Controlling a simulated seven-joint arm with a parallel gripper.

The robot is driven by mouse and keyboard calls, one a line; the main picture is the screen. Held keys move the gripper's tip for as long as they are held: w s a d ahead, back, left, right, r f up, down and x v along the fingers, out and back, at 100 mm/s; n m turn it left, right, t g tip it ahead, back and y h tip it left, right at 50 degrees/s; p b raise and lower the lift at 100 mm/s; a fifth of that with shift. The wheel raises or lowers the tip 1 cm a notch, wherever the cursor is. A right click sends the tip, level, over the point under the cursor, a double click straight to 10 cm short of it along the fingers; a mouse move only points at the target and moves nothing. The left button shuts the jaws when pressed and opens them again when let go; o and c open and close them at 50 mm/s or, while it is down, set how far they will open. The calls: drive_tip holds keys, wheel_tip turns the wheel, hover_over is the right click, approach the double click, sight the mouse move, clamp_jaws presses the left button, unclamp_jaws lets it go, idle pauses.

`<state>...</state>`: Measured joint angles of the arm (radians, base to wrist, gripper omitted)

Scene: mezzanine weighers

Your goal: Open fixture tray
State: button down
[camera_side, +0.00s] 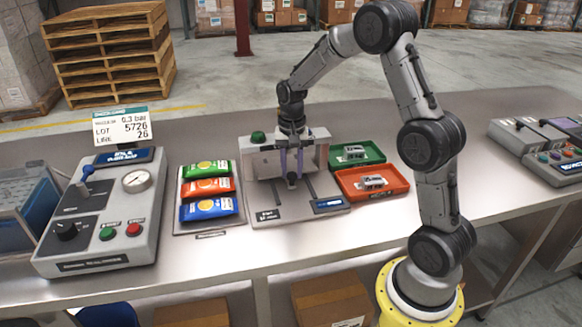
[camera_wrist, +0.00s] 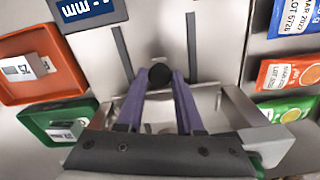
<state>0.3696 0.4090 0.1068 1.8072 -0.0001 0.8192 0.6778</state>
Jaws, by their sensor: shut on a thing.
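The fixture (camera_side: 262,168) stands in the middle of the bench: a grey block with a green button (camera_side: 258,137) on top, behind a flat plate with two dark slots and a blue display (camera_side: 328,204). My gripper (camera_side: 291,174) points down in front of the block, its purple fingers closed on a small dark knob (camera_wrist: 160,73). In the wrist view, the fingers converge on this knob between the two slots. The display also shows in the wrist view (camera_wrist: 86,10). How far the tray is open is hard to tell because my gripper covers part of it.
A rack of green, orange and blue pouches (camera_side: 208,190) lies left of the fixture. A green bin (camera_side: 376,150) and a red bin (camera_side: 402,183) with metal parts sit to the right. A control box (camera_side: 105,215) with a gauge stands at left. The front bench strip is clear.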

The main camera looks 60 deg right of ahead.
drive_tip(key=s+a, duration=0.6)
drive_tip(key=a, duration=0.1)
drive_tip(key=shift+s+r, duration=0.1)
drive_tip(key=shift+s, duration=0.3)
drive_tip(key=shift+d, duration=0.1)
drive_tip(key=c, duration=0.5)
unclamp_jaws()
drive_tip(key=shift+c, duration=0.2)
wheel_tip(320, 180, up, 14)
